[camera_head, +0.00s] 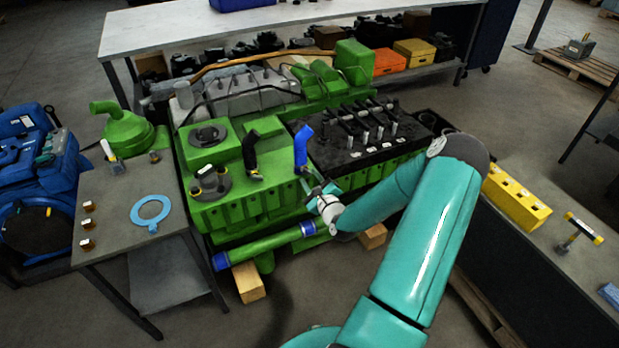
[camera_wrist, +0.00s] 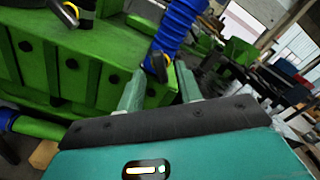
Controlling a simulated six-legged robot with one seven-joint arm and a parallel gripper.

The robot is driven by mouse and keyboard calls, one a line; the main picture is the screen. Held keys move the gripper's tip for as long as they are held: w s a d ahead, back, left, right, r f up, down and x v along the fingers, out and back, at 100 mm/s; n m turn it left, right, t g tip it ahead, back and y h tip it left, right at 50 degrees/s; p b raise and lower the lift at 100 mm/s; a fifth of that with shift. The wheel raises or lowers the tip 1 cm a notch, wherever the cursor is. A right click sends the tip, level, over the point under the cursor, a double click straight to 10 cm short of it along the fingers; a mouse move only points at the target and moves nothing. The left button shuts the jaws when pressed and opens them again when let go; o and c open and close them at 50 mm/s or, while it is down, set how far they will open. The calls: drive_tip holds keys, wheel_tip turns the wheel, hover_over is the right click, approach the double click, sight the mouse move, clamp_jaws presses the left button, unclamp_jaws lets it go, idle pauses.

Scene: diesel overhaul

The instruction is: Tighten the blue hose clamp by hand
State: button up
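A blue hose (camera_head: 301,145) stands upright on the right part of the green engine. In the wrist view the ribbed blue hose (camera_wrist: 178,30) rises just beyond my fingers. At its lower end sits a dark clamp piece with a yellow-orange edge (camera_wrist: 159,66). My gripper (camera_wrist: 158,80) is open, its two green fingers spread to either side of this clamp piece in the picture. I cannot tell whether they touch it. In the head view my gripper (camera_head: 318,189) is just below the blue hose, and the clamp is mostly hidden there.
A black hose (camera_head: 250,150) with a yellow clamp stands left of the blue one. A green pipe with blue ends (camera_head: 265,245) runs along the engine's front. A side table (camera_head: 120,190) at left holds a blue ring (camera_head: 150,211). A yellow block (camera_head: 516,197) sits on the right bench.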

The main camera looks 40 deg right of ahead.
drive_tip(key=v, duration=1.2)
drive_tip(key=shift+s, duration=0.2)
